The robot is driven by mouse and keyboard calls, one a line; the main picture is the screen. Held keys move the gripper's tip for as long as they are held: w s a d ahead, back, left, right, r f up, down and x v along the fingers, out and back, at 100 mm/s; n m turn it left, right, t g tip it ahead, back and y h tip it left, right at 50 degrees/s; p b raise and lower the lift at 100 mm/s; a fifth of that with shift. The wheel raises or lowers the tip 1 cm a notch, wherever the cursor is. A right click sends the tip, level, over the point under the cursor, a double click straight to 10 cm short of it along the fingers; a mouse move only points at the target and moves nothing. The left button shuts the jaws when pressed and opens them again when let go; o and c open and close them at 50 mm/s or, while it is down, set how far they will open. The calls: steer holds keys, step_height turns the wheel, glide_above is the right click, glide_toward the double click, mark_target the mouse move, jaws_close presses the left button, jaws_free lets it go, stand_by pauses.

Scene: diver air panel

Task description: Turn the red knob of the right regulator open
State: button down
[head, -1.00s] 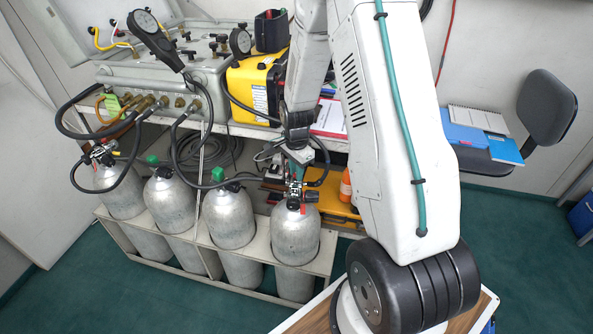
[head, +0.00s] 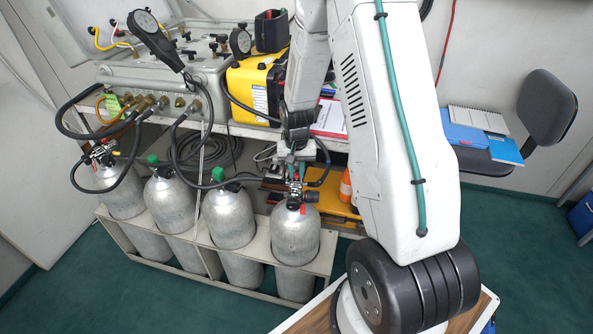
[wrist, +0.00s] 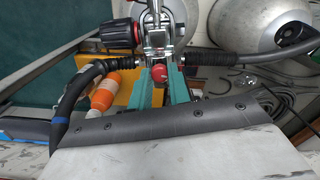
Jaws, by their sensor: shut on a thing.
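The right regulator (head: 297,193) sits on top of the rightmost grey cylinder (head: 296,236), with hoses running from it. In the wrist view the regulator's metal clamp (wrist: 158,38) is at the top centre. The small red knob (wrist: 159,73) lies between the teal fingers of my gripper (wrist: 160,78), which is shut on it. In the head view my gripper (head: 296,168) comes down from above onto the regulator, and the red knob is hidden there. A black handwheel with a red ring (wrist: 121,36) is on the regulator's left in the wrist view.
Black hoses (wrist: 72,100) pass close on both sides of my gripper. An orange and white bottle (wrist: 104,91) lies near it. More cylinders (head: 229,217) stand to the left in a rack, below the panel (head: 165,75) and a yellow case (head: 256,90).

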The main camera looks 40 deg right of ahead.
mark_target(296, 174)
steer(key=n, duration=0.5)
steer(key=shift+n, duration=0.7)
steer(key=c, duration=1.6)
jaws_free()
steer(key=shift+r, duration=3.9)
